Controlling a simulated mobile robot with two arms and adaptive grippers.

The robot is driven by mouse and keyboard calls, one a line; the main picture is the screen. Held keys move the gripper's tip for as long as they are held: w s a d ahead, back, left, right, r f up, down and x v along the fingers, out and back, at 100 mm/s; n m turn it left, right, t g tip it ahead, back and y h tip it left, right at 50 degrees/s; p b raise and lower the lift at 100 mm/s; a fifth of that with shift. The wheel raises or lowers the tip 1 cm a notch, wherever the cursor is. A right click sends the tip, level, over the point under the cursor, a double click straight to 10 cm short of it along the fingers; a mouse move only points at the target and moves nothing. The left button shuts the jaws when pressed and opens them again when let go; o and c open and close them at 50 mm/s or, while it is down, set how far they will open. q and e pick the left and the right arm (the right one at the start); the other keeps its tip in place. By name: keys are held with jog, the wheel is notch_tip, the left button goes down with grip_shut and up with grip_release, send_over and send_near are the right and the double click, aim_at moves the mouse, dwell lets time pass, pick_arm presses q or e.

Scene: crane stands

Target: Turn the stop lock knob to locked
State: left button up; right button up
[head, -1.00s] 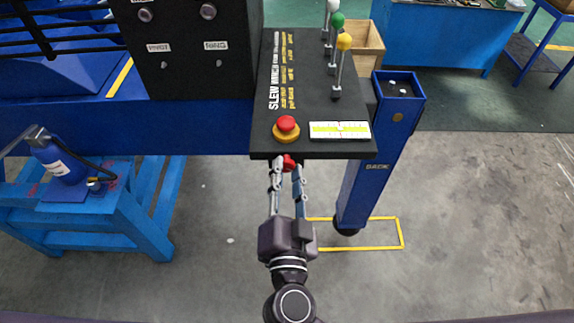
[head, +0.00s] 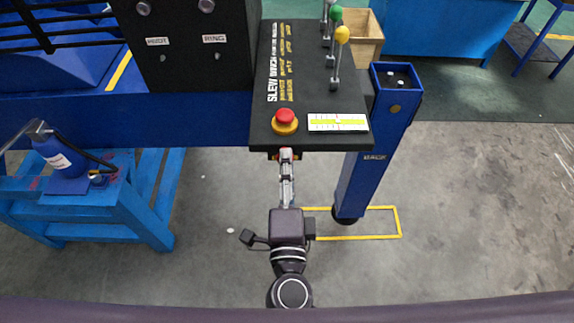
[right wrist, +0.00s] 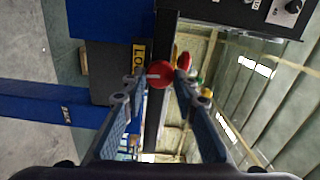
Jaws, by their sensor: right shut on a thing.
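The stop lock knob (right wrist: 160,74) is a small red knob with a white line on its face, on the front edge of the black control panel (head: 312,85). In the right wrist view the white line runs about level across the picture, and a yellow label beginning "LO" (right wrist: 138,52) is beside the knob. My right gripper (right wrist: 160,84) is shut on the knob, one finger on each side. In the head view this gripper (head: 286,155) reaches up to the panel edge, its fingers one over the other, mostly hiding the knob. My left gripper is not in view.
On the panel are a red mushroom button (head: 285,118), a level gauge (head: 338,122) and levers with coloured balls (head: 342,35). A blue leg (head: 375,145) stands to the right.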

jog(key=shift+m, duration=0.6)
jog(key=o, duration=1.1)
jog(key=s, duration=1.2)
